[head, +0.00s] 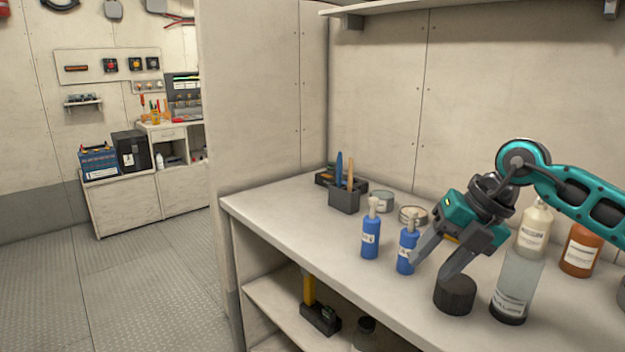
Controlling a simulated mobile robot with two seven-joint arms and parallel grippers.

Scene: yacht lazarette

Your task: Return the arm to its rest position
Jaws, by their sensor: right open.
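My right arm (590,198) comes in from the right, bent over the counter. Its teal and dark grey gripper (430,271) points down and to the left, with its fingers apart and nothing seen between them. One finger partly covers a small blue bottle (405,256) with a pale top; I cannot tell whether they touch. The other fingertip is just above or behind a dark round object (455,295). My left gripper is not in view.
The counter (300,213) also holds another blue bottle (370,238), a grey translucent bottle (514,290), a cream bottle (533,228), an orange bottle (580,252), tins (381,201) and a dark tool holder (345,200). A shelf (400,6) overhangs the back. Floor (150,285) at left is clear.

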